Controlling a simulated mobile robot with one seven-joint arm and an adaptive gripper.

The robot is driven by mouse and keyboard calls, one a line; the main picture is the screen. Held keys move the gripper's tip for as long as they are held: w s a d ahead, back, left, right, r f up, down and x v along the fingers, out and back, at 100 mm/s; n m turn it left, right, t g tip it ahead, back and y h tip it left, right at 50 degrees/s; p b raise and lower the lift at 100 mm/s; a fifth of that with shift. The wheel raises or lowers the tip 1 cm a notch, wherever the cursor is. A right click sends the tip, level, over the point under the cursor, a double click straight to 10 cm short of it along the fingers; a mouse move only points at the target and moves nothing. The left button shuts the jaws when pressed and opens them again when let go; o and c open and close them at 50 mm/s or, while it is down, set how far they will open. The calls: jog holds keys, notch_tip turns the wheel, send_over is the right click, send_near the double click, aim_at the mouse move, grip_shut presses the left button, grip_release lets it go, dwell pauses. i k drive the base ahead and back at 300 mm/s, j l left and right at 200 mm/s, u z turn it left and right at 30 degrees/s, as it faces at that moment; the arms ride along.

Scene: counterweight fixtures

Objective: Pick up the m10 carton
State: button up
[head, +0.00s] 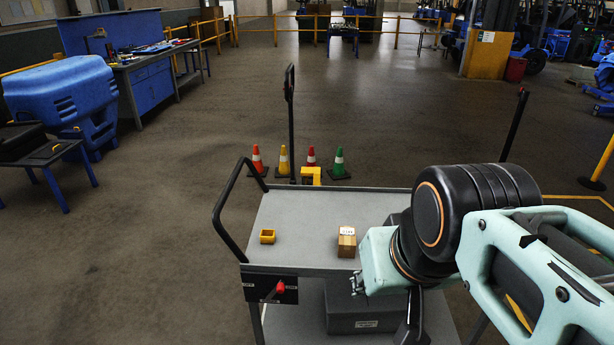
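Dark parts of what may be my gripper (410,322) show at the bottom, below the wrist. Its fingertips cannot be made out, and the arm covers the cart's right side.
Several traffic cones (284,163) stand behind the cart. Open floor lies left.

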aim_at(347, 244)
jog(key=i+j, duration=0.5)
jog(key=j, duration=0.2)
jog(key=i+j+z, duration=0.1)
jog(key=z, duration=0.35)
jog(key=j+z, duration=0.25)
jog(key=z, duration=0.15)
